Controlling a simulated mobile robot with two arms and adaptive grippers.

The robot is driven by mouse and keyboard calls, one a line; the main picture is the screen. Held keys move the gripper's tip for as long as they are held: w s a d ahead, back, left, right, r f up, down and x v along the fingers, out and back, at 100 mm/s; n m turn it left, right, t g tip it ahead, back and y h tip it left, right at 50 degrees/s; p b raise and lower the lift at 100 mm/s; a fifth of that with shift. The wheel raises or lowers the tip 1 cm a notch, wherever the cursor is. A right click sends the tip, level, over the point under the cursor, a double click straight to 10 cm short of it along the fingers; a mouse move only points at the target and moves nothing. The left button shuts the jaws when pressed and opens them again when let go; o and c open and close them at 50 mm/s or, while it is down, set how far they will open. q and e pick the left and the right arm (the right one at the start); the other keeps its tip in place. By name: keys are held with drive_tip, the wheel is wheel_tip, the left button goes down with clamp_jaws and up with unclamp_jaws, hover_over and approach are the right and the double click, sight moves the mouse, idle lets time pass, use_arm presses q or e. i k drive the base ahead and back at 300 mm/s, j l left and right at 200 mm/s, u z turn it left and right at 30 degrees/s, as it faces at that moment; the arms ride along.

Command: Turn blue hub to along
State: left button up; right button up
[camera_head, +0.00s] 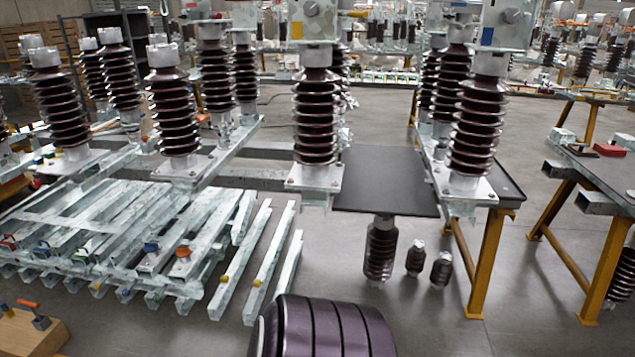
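A small blue round part (151,247) sits on a pale metal beam of the stacked beams at left. I take it as the blue hub, but it is too small to tell which way it is turned. A second, smaller blue part (43,245) shows further left on the same stack. Neither of my grippers shows in the head view, so nothing is seen touching the blue parts.
Metal beams (262,265) lie right of the stack. Brown ribbed insulators (172,110) stand on frames behind. A large dark ribbed cylinder (320,330) fills the bottom centre. A wooden block (25,335) is at bottom left. Grey floor (430,320) is clear at lower right.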

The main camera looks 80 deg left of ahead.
sight(149, 248)
drive_tip(key=u, duration=3.85)
drive_tip(key=i+z, duration=0.1)
drive_tip(key=i, duration=0.3)
